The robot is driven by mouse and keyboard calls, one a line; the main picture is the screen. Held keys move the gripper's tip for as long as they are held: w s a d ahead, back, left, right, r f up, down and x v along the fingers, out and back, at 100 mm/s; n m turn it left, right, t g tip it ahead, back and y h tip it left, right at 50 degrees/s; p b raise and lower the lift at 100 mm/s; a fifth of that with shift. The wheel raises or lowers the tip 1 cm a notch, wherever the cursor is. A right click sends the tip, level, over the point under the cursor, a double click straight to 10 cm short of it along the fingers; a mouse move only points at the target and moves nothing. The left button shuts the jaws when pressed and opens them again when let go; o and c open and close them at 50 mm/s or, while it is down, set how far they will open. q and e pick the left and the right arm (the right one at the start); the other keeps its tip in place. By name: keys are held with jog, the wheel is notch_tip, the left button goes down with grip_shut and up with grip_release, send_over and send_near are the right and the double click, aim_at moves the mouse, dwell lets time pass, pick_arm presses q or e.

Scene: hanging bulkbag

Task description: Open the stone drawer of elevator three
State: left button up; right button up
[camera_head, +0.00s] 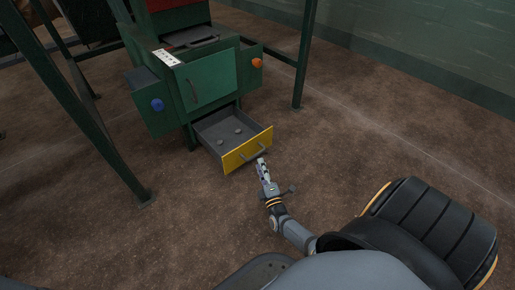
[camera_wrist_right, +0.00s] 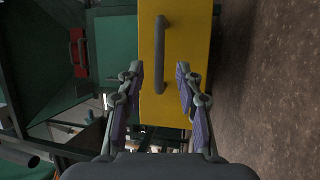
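The stone drawer has a yellow front (camera_head: 236,157) with a grey bar handle and stands pulled out at the bottom of the green machine (camera_head: 208,80). A few grey stones (camera_head: 222,141) lie inside its grey tray. In the right wrist view the yellow front (camera_wrist_right: 197,35) fills the upper middle, with the dark handle (camera_wrist_right: 159,60) running lengthwise. My right gripper (camera_head: 262,164) is just in front of the drawer; in the wrist view its fingers (camera_wrist_right: 159,78) are apart, on either side of the handle. I cannot tell whether they touch it. My left gripper is not in view.
Above the drawer are a green door with a handle (camera_head: 193,91), a blue knob (camera_head: 157,104) and an orange knob (camera_head: 257,63). Green frame legs (camera_head: 305,60) stand on both sides. The brown floor (camera_head: 400,140) to the right is clear.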

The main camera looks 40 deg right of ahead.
jog(key=v, duration=0.6)
dwell(0.3)
